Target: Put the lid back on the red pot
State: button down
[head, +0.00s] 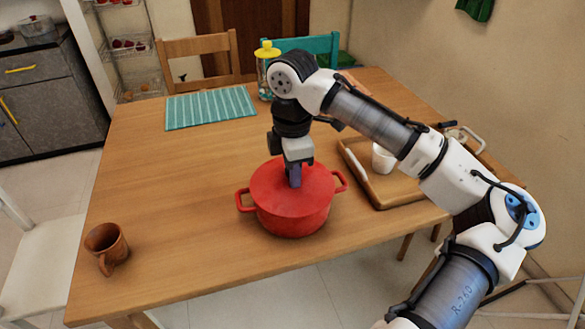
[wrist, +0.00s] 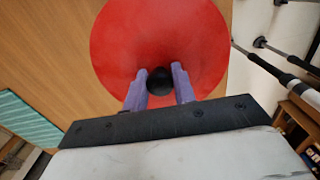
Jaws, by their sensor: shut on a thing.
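The red pot (head: 294,221) with two side handles stands on the wooden table near its front edge. The red lid (head: 268,188) lies over the pot's mouth and looks about level; I cannot tell whether it is fully seated. In the wrist view the lid (wrist: 160,32) fills the upper middle and hides the pot. My gripper (head: 294,182) points down over the lid's centre. In the wrist view its purple fingers (wrist: 162,84) are shut on the lid's black knob (wrist: 159,82).
A wooden tray (head: 384,197) with a white cup (head: 383,158) is right of the pot. A brown mug (head: 106,247) stands front left. A teal striped mat (head: 210,107) and a yellow-topped jar (head: 266,68) are at the back. The table's left middle is clear.

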jog(key=c, duration=0.6)
grip_release()
jog(key=shift+r+p, duration=3.55)
grip_shut()
